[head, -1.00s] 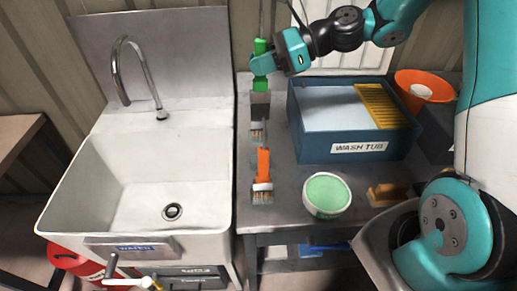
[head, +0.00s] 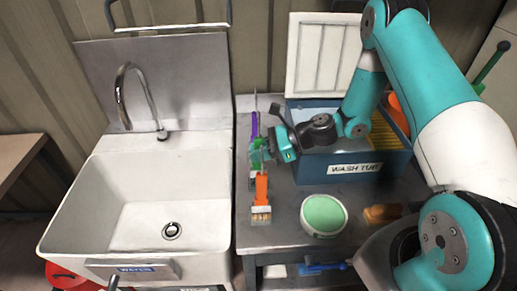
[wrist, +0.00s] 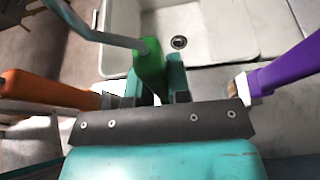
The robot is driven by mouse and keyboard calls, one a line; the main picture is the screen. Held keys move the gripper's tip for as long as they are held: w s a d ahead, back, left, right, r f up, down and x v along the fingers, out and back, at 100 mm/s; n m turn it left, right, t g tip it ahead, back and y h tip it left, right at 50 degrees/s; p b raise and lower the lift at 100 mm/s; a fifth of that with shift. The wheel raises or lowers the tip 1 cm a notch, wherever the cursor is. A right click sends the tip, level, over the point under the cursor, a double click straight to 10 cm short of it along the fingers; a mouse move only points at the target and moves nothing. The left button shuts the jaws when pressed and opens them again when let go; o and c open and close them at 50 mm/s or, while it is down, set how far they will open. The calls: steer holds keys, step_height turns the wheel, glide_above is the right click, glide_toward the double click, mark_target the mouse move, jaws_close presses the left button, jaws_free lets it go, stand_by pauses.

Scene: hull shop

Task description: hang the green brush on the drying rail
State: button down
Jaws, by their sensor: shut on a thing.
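The green brush (head: 257,146) is in my gripper (head: 264,156), over the bench beside the sink. In the wrist view its green handle (wrist: 150,66) stands between the two teal fingers, which are shut on it. A thin grey rod (wrist: 85,25) meets the handle there; I cannot tell its exact shape. The brush's lower end is mostly hidden. A pale bar on dark brackets (head: 172,27), high on the wall above the sink, may be the drying rail. Nothing hangs on it in view.
An orange brush (head: 262,187) and a purple brush (head: 254,124) lie close on either side of my gripper. The sink (head: 65,235) with its tall tap (head: 150,95) is left. A blue wash tub (head: 315,168), a green-topped bowl (head: 323,214) and a wooden brush (head: 381,214) are right.

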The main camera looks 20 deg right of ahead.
steer(key=shift+f, duration=0.2)
steer(key=c, duration=1.1)
jaws_free()
steer(key=shift+r, duration=0.1)
steer(key=shift+d+r, duration=0.1)
steer(key=shift+r, duration=0.05)
steer(key=b+v, duration=0.4)
steer(key=v, duration=0.7)
steer(key=shift+s+d+r, duration=0.2)
steer(key=shift+d, duration=0.1)
